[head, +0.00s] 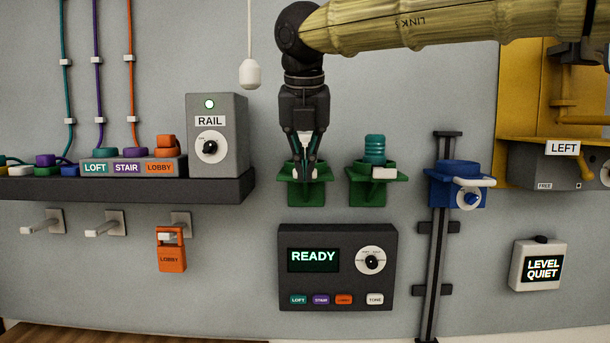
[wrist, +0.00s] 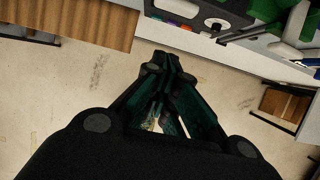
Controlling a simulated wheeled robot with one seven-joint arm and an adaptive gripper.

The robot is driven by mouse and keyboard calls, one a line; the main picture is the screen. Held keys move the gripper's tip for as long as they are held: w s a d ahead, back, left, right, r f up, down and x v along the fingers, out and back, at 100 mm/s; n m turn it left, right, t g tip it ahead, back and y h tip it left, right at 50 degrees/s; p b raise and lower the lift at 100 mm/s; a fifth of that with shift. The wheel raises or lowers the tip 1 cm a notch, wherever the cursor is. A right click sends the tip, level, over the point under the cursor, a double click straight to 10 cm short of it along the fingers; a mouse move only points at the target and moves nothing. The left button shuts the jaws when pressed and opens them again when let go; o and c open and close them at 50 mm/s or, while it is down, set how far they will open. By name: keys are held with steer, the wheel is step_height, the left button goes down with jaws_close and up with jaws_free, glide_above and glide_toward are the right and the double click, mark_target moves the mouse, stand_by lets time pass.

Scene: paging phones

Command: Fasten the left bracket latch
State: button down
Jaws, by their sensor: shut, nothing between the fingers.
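The left green bracket (head: 306,194) is fixed to the grey wall, right of the dark shelf. My gripper (head: 306,174) points down in front of it, its fingers shut and empty, covering its middle. I cannot make out a latch on this bracket. The right green bracket (head: 372,188) holds a teal ribbed cylinder (head: 375,150) upright and has a white latch piece (head: 385,173) at its front right.
A dark READY console (head: 338,268) is below the brackets. The shelf (head: 125,188) with the RAIL box (head: 218,135) is left. A blue holder (head: 457,185) on a vertical rail is right. A white pull (head: 250,74) hangs left of my arm.

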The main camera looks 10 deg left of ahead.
steer(key=b+v, duration=0.2)
steer(key=v, duration=0.5)
steer(key=shift+r, duration=0.4)
steer(key=shift+a+r, duration=0.1)
